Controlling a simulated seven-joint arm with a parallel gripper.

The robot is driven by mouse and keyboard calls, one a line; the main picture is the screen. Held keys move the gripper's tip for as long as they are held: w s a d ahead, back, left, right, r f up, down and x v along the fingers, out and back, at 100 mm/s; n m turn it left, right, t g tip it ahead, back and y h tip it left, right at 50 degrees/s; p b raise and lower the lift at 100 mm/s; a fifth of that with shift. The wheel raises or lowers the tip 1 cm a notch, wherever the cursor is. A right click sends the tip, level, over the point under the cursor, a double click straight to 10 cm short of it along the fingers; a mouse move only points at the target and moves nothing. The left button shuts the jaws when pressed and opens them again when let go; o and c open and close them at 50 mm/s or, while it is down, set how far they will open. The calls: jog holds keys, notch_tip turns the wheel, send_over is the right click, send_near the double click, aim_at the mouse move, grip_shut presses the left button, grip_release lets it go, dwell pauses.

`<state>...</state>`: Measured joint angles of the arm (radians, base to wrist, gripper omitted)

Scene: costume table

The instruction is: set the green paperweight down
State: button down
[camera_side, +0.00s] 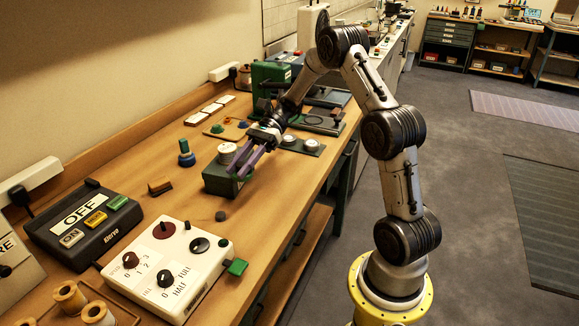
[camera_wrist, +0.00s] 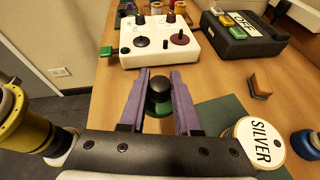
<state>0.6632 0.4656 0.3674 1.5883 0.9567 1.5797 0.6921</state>
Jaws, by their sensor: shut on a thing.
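In the side view my gripper (camera_side: 240,165) points down and to the left, at the right side of a dark green block (camera_side: 221,184). The paperweight is mostly hidden by the fingers there. I cannot tell whether its underside touches anything.
A white spool marked SILVER (camera_wrist: 258,143) stands on the block, close beside my gripper. A small dark puck (camera_side: 221,216) lies before the white control panel (camera_side: 200,262). A blue stacked knob (camera_side: 186,155) and brown block (camera_side: 160,186) stand leftward. Bare tabletop (camera_side: 190,205) lies between.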

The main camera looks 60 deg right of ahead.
jog(key=s+f+n+g+h, duration=0.1)
jog(key=s+n+g, duration=0.2)
jog(key=s+a+f+n+g, duration=0.1)
jog(key=s+n+g, duration=0.2)
jog(key=g, duration=0.1)
jog(key=s+f+n+g+h, duration=0.1)
jog(key=s+n+g, duration=0.2)
jog(key=shift+s+a+n+g+h, duration=0.1)
jog(key=shift+a+n+g+h, duration=0.2)
jog(key=shift+a+n+g, duration=0.1)
jog(key=s+d+r+n+g+h, duration=0.35)
jog(key=s+d+n+h, duration=0.6)
jog(key=n+h, duration=0.9)
jog(key=w+d+r+n+t+h, duration=0.45)
jog(key=r+n+t+h, duration=0.2)
jog(key=r+t, duration=0.2)
jog(key=n, duration=0.1)
send_over(290, 165)
jog(key=shift+y, duration=0.4)
jog(key=f, duration=0.9)
jog(key=s+f, duration=0.1)
jog(key=f, duration=0.4)
jog(key=shift+a, duration=0.4)
jog(key=shift+w+d+f, duration=0.3)
jog(key=shift+w+f, duration=0.2)
jog(key=shift+f, duration=1.6)
